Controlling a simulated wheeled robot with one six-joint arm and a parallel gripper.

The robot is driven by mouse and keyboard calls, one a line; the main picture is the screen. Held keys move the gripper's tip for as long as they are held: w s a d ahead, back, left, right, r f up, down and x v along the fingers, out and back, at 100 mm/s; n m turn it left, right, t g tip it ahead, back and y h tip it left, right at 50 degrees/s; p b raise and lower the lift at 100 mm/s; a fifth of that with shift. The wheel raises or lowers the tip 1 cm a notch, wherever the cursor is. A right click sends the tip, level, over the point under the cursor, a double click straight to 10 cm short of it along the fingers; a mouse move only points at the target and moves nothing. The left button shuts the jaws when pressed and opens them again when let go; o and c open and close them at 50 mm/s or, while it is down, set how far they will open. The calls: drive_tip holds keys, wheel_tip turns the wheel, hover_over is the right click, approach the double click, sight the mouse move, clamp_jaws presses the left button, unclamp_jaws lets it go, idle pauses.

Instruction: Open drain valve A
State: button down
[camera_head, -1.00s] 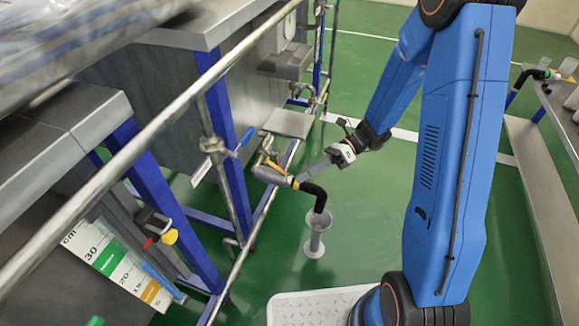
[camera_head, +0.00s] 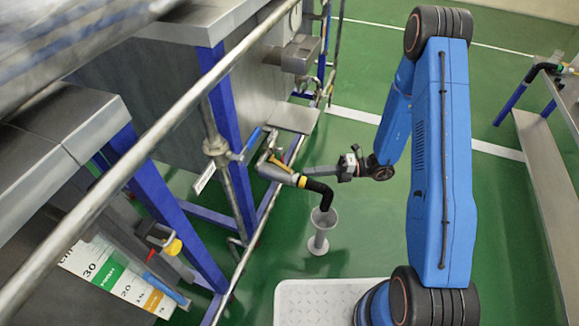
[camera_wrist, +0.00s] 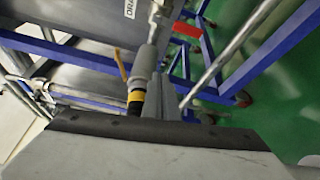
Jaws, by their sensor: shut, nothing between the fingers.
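A drain valve (camera_head: 275,172) with a grey body and a yellow lever sits on the pipe in the middle of the head view. Its outlet has a yellow ring and a black elbow (camera_head: 320,192) that bends down over a grey funnel stand. I cannot read a letter on it. In the wrist view the valve body (camera_wrist: 144,63) and yellow lever (camera_wrist: 121,64) lie just ahead of the fingers. My gripper (camera_head: 308,172) is shut and empty, its fingers pointing left, close beside the valve outlet. The fingers (camera_wrist: 161,98) also show in the wrist view. I cannot tell whether they touch the valve.
A long steel rail (camera_head: 130,165) crosses the left side. A valve with a blue handle (camera_head: 250,140) and another with a red handle (camera_head: 162,230) are at left. The funnel stand (camera_head: 320,232) is below the outlet. Green floor is open around it.

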sight(282, 161)
drive_tip(key=shift+w+d+f+m+t, duration=0.1)
drive_tip(key=shift+w+f+m+t, duration=0.15)
drive_tip(key=shift+f+m, duration=0.3)
drive_tip(key=shift+w+a+f+m+t, duration=0.15)
drive_tip(key=shift+f+m+t, duration=0.2)
drive_tip(key=shift+f, duration=0.35)
drive_tip(key=shift+w+d+f+m+t, duration=0.15)
drive_tip(key=shift+w+f+m+t, duration=0.05)
drive_tip(key=shift+f+m, duration=0.4)
drive_tip(key=a, duration=1)
drive_tip(key=shift+w+d, duration=0.2)
drive_tip(key=shift+w, duration=0.45)
drive_tip(key=shift+w+d, duration=0.25)
drive_tip(key=shift+w, duration=0.4)
drive_tip(key=shift+w+d, duration=0.2)
drive_tip(key=shift+w, duration=0.45)
